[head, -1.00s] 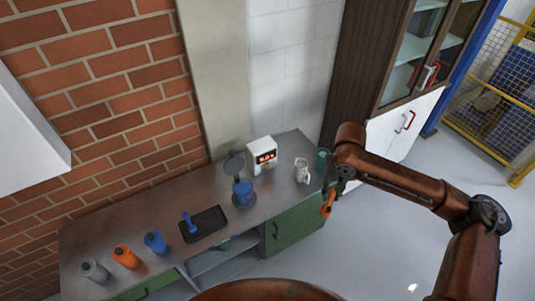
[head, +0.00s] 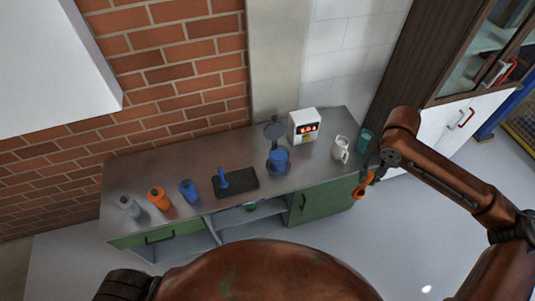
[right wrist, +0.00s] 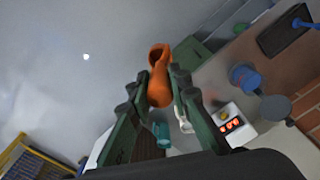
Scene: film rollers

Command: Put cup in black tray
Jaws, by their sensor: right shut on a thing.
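My right gripper (head: 367,174) is shut on an orange cup-like thing (right wrist: 159,76), held off the counter's front right end. In the right wrist view, this thing sits between the two green fingers, its opening facing away from the gripper. It also shows in the head view (head: 362,188), small and tilted. The black tray (head: 246,182) lies flat on the counter, left of the gripper, with a blue upright thing (head: 223,179) on it. My left gripper is not in view.
The steel counter (head: 190,157) also holds grey (head: 129,206), orange (head: 158,199) and blue (head: 188,191) bottles, a blue pot-like thing (head: 278,160), a white machine (head: 304,124), a white jug (head: 341,148) and a teal cup (head: 364,140). The tall cabinet (head: 440,125) stands to the right.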

